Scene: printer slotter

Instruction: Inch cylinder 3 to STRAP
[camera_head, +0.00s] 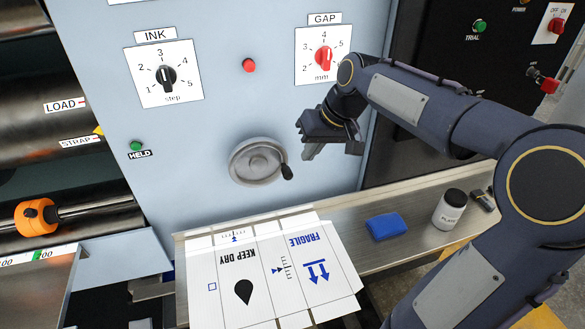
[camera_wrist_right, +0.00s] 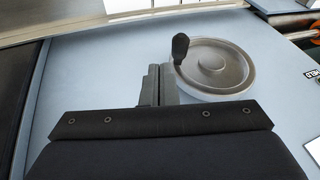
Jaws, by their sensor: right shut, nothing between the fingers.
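A dark roller (camera_head: 40,125), probably the cylinder, lies at the left edge in the head view. A LOAD label (camera_head: 65,105) and a lower STRAP label (camera_head: 82,142) stand at its right end. A small yellow mark (camera_head: 98,130) shows just above STRAP. A grey handwheel (camera_head: 258,162) with a black knob (camera_head: 287,171) at its lower right is on the light blue panel. My right gripper (camera_head: 308,152) is shut and empty, right of and slightly above the knob. In the wrist view its fingers (camera_wrist_right: 158,82) are beside the handwheel (camera_wrist_right: 222,68), near the knob (camera_wrist_right: 180,47). Contact is not visible.
A green HELD button or lamp (camera_head: 136,146) and a red button (camera_head: 249,65) are on the panel. Above are the INK dial (camera_head: 165,76) and GAP dial (camera_head: 323,57). A printed carton sheet (camera_head: 265,285), blue pad (camera_head: 385,226) and jar (camera_head: 450,209) lie below.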

